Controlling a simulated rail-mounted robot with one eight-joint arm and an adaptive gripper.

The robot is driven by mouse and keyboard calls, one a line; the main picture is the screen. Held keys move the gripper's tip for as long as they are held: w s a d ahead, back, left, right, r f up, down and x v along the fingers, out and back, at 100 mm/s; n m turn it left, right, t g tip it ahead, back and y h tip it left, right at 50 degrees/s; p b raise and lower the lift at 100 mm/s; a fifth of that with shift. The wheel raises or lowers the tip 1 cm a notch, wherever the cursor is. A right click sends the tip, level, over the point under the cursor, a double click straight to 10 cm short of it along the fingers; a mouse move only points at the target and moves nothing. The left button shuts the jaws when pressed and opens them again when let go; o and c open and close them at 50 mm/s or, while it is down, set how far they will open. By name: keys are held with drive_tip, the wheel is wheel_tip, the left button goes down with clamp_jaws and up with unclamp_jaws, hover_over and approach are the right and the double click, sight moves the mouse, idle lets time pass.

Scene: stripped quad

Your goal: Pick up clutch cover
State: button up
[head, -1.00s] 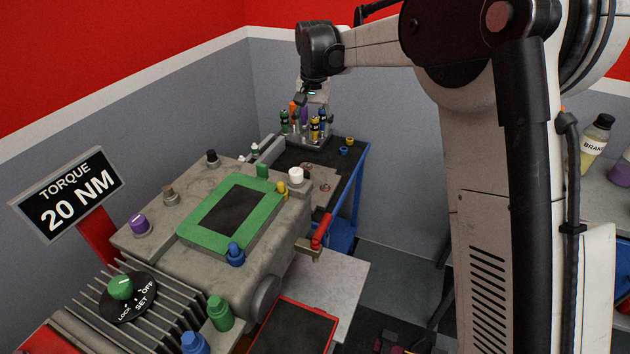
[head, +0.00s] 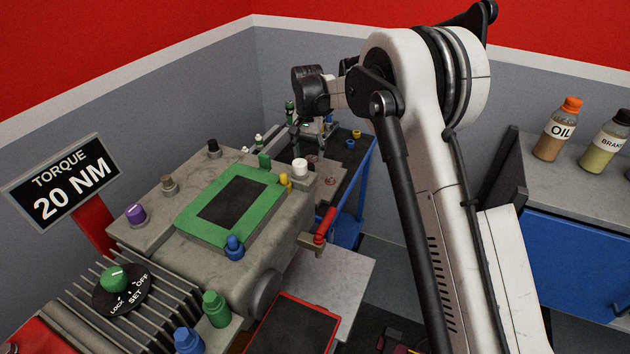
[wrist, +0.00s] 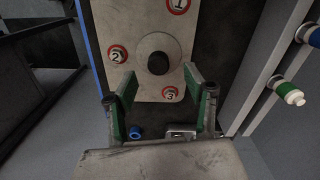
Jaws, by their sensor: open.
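What appears to be the clutch cover is a beige plate (wrist: 146,22) with red-ringed numbers 1, 2 and 3 and a round raised hub (wrist: 177,48) with a dark central hole. It lies on a dark surface in the wrist view. In the head view, a plate with red marks (head: 329,172) lies on the cart, partly hidden behind the block. My gripper (wrist: 160,84) is open and empty, its green-padded fingers spread on either side of the hub's near edge in the picture. Whether they touch the plate I cannot tell. In the head view my gripper is small and partly hidden.
A small blue ring (wrist: 136,132) and a metal piece (wrist: 180,131) lie near the finger bases in the wrist view. The engine block (head: 150,235) with green gasket (head: 190,232) fills the head view's left.

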sight(309, 166)
drive_tip(key=shift+d+f+b, duration=0.1)
drive_tip(key=shift+f+b, duration=0.35)
drive_tip(key=shift+f, duration=2.55)
clamp_jaws()
